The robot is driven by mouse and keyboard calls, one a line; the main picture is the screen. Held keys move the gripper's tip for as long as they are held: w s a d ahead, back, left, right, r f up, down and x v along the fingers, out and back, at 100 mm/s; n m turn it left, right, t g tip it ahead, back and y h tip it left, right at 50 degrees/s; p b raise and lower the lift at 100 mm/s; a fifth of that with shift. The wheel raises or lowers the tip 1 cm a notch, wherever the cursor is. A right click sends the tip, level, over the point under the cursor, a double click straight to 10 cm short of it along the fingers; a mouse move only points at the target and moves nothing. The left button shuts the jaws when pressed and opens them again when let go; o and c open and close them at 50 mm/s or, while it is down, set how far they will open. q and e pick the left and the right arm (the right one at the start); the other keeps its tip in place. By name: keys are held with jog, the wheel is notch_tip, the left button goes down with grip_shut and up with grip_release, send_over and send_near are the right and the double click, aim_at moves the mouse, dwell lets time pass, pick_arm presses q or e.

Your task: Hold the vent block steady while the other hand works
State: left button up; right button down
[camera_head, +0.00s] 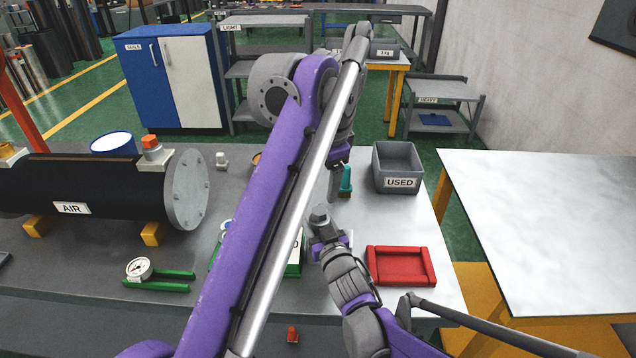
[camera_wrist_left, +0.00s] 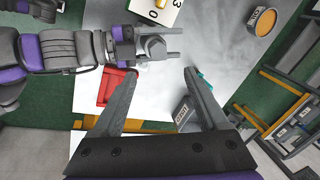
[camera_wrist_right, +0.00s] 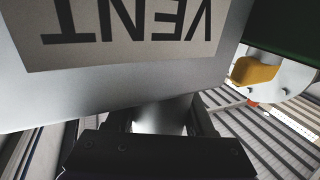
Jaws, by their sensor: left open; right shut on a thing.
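The vent block (camera_wrist_right: 130,80) is light grey and fills the upper part of the right wrist view, its VENT label upside down. My right gripper (camera_wrist_right: 165,125) is shut on it. In the head view my right gripper (camera_head: 325,238) is over the table with a small grey piece (camera_head: 319,214) at its tip; most of the block is hidden there. My left gripper (camera_wrist_left: 162,72) is open and empty. In the head view my left gripper (camera_head: 335,186) points down, above and slightly right of my right one, beside a teal object (camera_head: 346,180).
A black AIR cylinder (camera_head: 80,187) with a grey flange lies at left. A red tray (camera_head: 428,281) and a grey USED bin (camera_head: 398,182) stand at right. My left arm crosses the middle, hiding some table.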

aim_at(319, 212)
pick_arm(q)
jog(key=f+n, duration=0.3)
jog(key=n, duration=0.1)
jog(key=w+f+n, duration=0.1)
jog(key=f+n, duration=0.3)
jog(key=a+f+n+t, duration=0.1)
jog(key=f+n, duration=0.2)
jog(key=n, duration=0.1)
jog(key=shift+w+f+h, duration=0.3)
jog(key=shift+w+h, duration=0.1)
grip_shut()
dwell(0.4)
